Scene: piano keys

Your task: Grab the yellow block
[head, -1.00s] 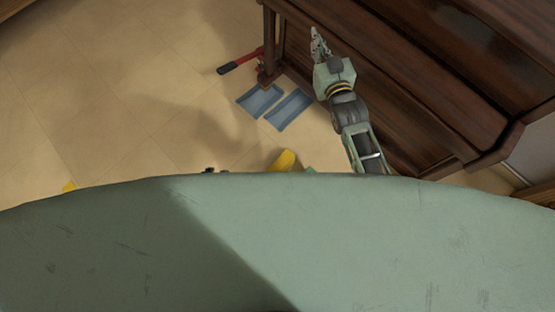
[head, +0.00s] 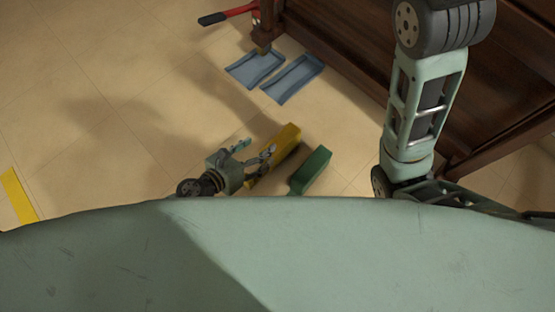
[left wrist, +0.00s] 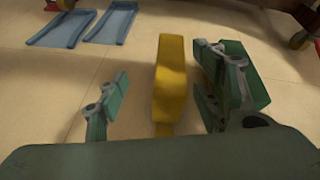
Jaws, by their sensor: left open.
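The yellow block (head: 287,142) lies on the floor, long and narrow. My left gripper (head: 256,150) is open beside its near left end in the head view, with one finger overlapping the block there. In the left wrist view the yellow block (left wrist: 170,80) shows between the two open fingers (left wrist: 165,95), nearer the right one. I cannot tell how high the fingers are above it, and no grip on it shows. My right gripper is out of view; only its arm shows at the right.
A green block (head: 312,169) lies just right of the yellow one, partly behind the right finger in the wrist view. Two blue trays (head: 257,69) (head: 293,79) lie beyond, near the brown piano (head: 350,45). A red-and-black tool (head: 228,14) and a yellow strip (head: 18,195) lie leftward.

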